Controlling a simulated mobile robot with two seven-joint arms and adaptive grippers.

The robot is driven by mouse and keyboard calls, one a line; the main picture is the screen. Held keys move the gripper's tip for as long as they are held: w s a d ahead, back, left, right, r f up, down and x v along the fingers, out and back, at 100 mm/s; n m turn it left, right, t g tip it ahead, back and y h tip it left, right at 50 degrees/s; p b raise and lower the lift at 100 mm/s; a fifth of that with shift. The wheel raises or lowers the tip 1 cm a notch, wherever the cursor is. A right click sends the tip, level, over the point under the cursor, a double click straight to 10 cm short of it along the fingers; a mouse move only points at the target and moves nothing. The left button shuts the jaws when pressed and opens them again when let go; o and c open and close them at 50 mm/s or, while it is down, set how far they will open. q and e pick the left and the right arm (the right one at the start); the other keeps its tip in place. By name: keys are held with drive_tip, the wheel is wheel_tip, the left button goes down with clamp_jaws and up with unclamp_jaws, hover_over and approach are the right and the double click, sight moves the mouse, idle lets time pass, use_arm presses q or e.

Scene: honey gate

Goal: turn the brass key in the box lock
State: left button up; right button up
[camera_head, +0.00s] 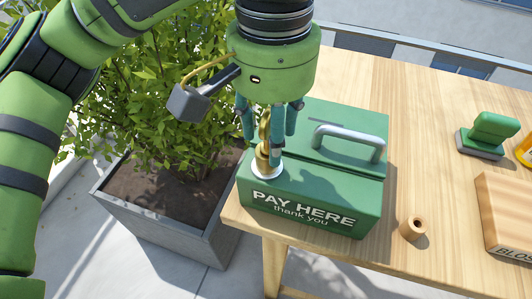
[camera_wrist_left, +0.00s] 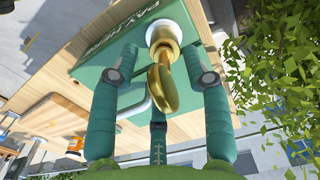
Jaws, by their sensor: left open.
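The green cash box (camera_head: 345,205) with "PAY HERE thank you" on its front stands at the left end of the wooden table. The brass key (camera_head: 264,150) stands upright in the pale round lock (camera_head: 267,169) on the box top. My left gripper (camera_head: 268,132) points down over the key with its fingers spread. In the left wrist view the key's bow (camera_wrist_left: 163,92) lies between the open fingers, with visible gaps on both sides. The lock (camera_wrist_left: 165,33) shows beyond it. My right gripper is not in view.
The box has a grey handle (camera_head: 350,137) right of the key. A small wooden ring (camera_head: 413,229), a green stamp (camera_head: 488,134) and a wooden block (camera_head: 508,215) sit farther right on the table (camera_head: 400,100). A leafy planter (camera_head: 165,215) stands left.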

sight(269, 111)
use_arm(q)
drive_tip(key=shift+r+p, duration=2.4)
drive_tip(key=shift+r, duration=0.65)
drive_tip(key=shift+w+a, duration=0.1)
drive_tip(key=shift+a, duration=0.05)
